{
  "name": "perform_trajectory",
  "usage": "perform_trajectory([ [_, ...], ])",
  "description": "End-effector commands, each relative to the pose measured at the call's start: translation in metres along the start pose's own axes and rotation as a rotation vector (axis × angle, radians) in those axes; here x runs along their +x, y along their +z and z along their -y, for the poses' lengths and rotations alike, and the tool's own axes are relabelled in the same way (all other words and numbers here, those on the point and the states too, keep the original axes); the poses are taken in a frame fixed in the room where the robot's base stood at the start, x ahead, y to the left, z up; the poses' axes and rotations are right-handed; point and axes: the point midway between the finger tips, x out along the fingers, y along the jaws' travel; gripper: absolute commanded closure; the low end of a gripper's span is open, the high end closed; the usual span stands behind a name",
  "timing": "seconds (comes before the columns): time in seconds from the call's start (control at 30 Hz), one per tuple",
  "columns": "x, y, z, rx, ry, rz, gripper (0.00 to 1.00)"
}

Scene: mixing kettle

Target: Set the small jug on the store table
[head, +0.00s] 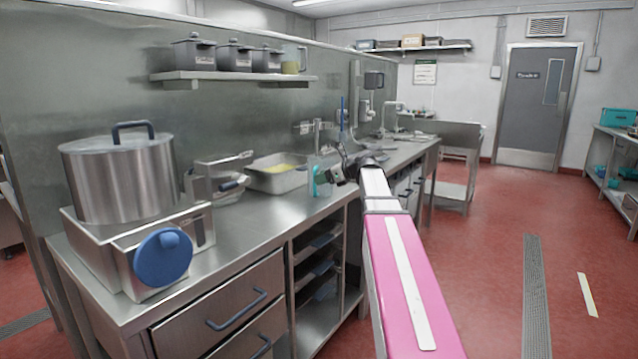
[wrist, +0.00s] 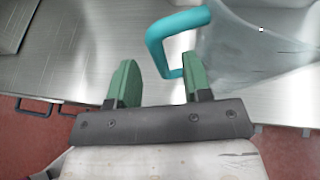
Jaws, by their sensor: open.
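A clear jug with a teal handle, seemingly the small jug, stands at the steel counter (head: 225,235). In the wrist view its clear body (wrist: 245,45) is at the upper right and its teal handle (wrist: 155,45) reaches down between the fingers. In the head view the teal handle (head: 317,181) shows small, just left of my gripper (head: 335,172); its clear body is hard to make out. In the wrist view my gripper (wrist: 160,62) is open, one green finger on each side of the handle, not closed on it. I cannot tell which surface is the store table.
A big lidded pot (head: 120,178) stands on a unit with a blue knob (head: 163,257). A steel tray (head: 275,178) with yellow contents sits behind the jug. A wall shelf (head: 232,76) holds dark containers and another jug (head: 294,62). A table (head: 612,141) stands far right. The red floor is open.

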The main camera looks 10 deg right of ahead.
Motion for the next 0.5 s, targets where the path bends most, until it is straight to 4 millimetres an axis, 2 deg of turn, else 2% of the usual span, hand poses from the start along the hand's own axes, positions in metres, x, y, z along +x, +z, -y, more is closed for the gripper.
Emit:
perform_trajectory([
  [0.23, 0.034, -0.001, -0.001, -0.001, 0.002, 0.000, 0.55],
  [0.47, 0.037, -0.001, -0.001, -0.001, 0.000, 0.000, 0.55],
  [0.5, 0.037, -0.002, -0.001, -0.001, 0.000, 0.000, 0.58],
])
